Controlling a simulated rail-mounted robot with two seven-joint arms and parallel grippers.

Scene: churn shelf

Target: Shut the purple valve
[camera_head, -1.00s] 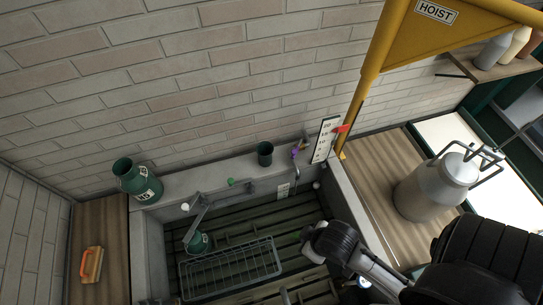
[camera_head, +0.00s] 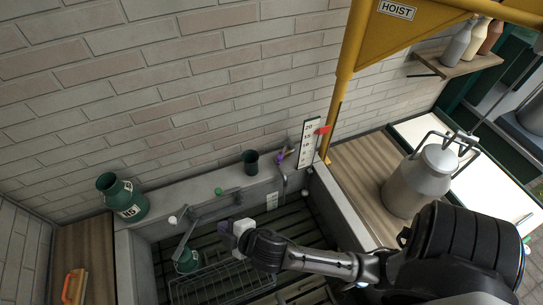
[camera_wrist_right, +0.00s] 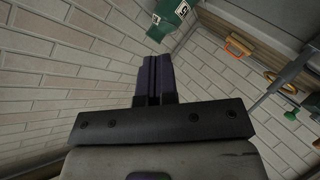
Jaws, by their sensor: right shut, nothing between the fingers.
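The purple valve (camera_head: 280,158) is small and sits on the ledge at the back of the sunken trough, left of the white level scale. A pale lever or pipe shows beside it, but its exact setting is too small to tell. My right gripper (camera_head: 226,241) is over the trough, left of the valve and nearer to me, clearly apart from it. In the right wrist view its dark fingers (camera_wrist_right: 154,78) are together and empty, and the valve does not show. My left gripper is not in view.
A pipe with a green knob (camera_head: 219,191) crosses the trough near my gripper. A wire rack (camera_head: 215,284) lies below. The yellow hoist post (camera_head: 340,105) and grey milk can (camera_head: 413,185) stand right.

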